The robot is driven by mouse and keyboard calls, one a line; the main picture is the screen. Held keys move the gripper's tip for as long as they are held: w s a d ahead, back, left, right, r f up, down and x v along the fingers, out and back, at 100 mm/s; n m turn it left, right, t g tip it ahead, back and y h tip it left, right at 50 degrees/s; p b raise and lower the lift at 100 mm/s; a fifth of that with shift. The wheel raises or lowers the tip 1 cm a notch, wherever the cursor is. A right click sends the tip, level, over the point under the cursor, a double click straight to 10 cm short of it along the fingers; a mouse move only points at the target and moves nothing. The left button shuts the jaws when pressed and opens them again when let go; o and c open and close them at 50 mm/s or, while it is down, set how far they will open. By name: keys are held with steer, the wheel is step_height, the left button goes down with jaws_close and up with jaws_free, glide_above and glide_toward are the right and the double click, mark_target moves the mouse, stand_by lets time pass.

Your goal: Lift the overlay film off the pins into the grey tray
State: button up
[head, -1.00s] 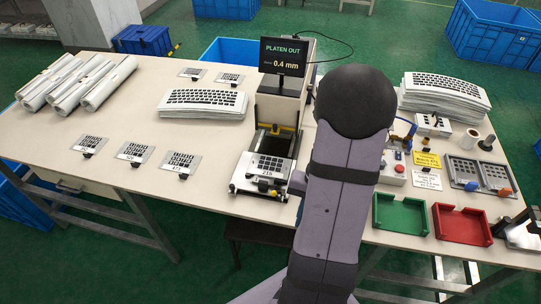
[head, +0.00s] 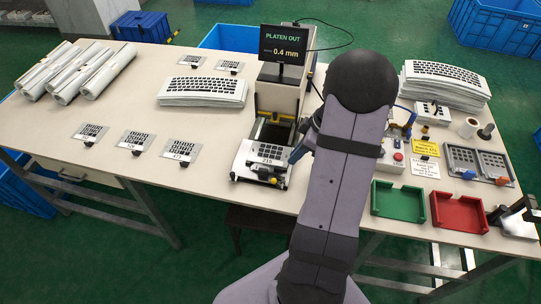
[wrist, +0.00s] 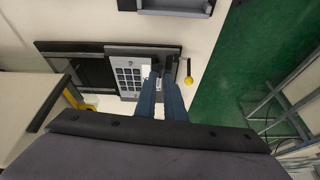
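The overlay film (head: 268,153) is a pale sheet with dark key squares, lying flat on the platen at the front of the press. It also shows in the wrist view (wrist: 128,79). The pins are too small to make out. My gripper (wrist: 162,72) has two blue fingers with a gap between them, over the film's front end. In the head view a blue fingertip (head: 297,156) shows at the platen's right edge; my arm hides the rest. A grey tray (wrist: 178,11) shows at the top of the wrist view; my arm covers that spot in the head view.
The press (head: 280,92) and its screen (head: 283,45) stand behind the platen. A yellow-knobbed lever (wrist: 188,80) is close by the fingers. A green tray (head: 398,217) and a red tray (head: 459,228) lie right of my arm. Loose films (head: 184,150) lie left, with bare table between.

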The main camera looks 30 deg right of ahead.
mark_target(282, 171)
steer(key=shift+n, duration=0.5)
steer(key=shift+f, duration=0.1)
steer(key=p+x, duration=0.2)
steer(key=x, duration=0.1)
steer(key=shift+a, duration=0.2)
steer(key=shift+p+x, duration=0.75)
steer(key=shift+x, duration=1.3)
jaws_close()
steer(key=shift+w, duration=0.1)
